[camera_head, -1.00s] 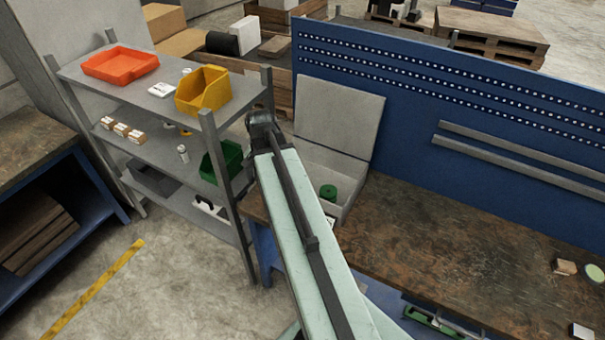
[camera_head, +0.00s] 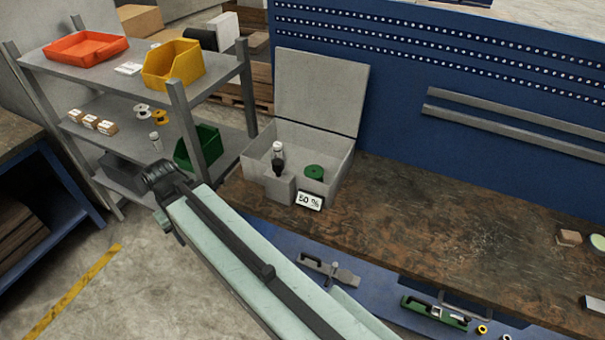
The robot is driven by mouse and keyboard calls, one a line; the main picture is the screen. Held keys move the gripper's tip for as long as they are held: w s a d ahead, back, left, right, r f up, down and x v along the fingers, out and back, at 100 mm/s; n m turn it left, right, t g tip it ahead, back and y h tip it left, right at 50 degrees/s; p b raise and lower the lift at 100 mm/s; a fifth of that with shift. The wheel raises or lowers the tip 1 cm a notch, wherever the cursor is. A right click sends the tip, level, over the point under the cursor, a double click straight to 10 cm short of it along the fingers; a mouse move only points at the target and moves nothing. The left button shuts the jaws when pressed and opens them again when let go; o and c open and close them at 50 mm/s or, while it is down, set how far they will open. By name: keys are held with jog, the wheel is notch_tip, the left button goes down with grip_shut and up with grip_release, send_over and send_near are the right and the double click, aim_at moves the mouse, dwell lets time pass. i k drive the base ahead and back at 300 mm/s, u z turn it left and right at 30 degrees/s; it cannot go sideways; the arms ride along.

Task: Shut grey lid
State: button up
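The grey lid (camera_head: 318,92) stands open, upright and leaning slightly back, along the rear edge of a grey box (camera_head: 338,187) on the workbench. Inside the box are a green round spool (camera_head: 314,172) and a small white and black item (camera_head: 278,158). My arm reaches in from the bottom and ends in a dark joint left of the box, apart from it and the lid. My gripper's fingers cannot be made out.
A blue perforated panel (camera_head: 450,75) rises behind the bench. Grey shelves (camera_head: 105,85) with bins stand left. The bench top (camera_head: 440,225) right of the box is mostly clear.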

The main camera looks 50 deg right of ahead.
aim_at(321, 92)
jog(key=k, duration=0.95)
jog(key=u, duration=0.6)
jog(key=i, duration=1.25)
jog(key=z, duration=2.2)
